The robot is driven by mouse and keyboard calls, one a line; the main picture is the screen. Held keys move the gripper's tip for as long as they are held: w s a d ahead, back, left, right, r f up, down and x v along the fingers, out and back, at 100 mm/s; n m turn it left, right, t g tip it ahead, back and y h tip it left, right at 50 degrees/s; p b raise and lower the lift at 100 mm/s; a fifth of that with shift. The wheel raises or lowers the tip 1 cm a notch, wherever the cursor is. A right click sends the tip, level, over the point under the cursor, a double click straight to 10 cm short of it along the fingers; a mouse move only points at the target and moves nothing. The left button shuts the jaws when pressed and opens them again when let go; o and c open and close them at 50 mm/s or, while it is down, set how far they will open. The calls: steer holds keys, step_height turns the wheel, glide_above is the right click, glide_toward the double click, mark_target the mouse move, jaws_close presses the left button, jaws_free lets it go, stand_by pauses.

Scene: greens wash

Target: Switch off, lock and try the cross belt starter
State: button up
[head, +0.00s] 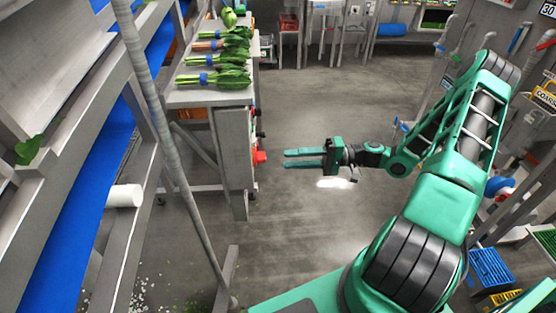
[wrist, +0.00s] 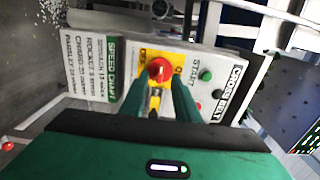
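The cross belt starter is a pale panel (wrist: 207,78) labelled CROSS BELT in the wrist view. I cannot tell the switch's setting. In the head view a red knob (head: 260,156) shows on the side of the bench end. My gripper (head: 286,159) is open and empty, its fingers pointing left at that knob with a gap of floor between. In the wrist view the fingers partly cover the yellow plate. I cannot make out a padlock.
A speed chart (wrist: 100,65) is beside the panel. Tied bunches of greens (head: 222,78) lie on the bench (head: 210,97). A grey pole (head: 165,130) and a blue belt (head: 85,200) stand left. Crates (head: 490,268) are at lower right. The middle floor (head: 310,105) is clear.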

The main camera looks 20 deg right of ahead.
steer(key=shift+v, duration=1.45)
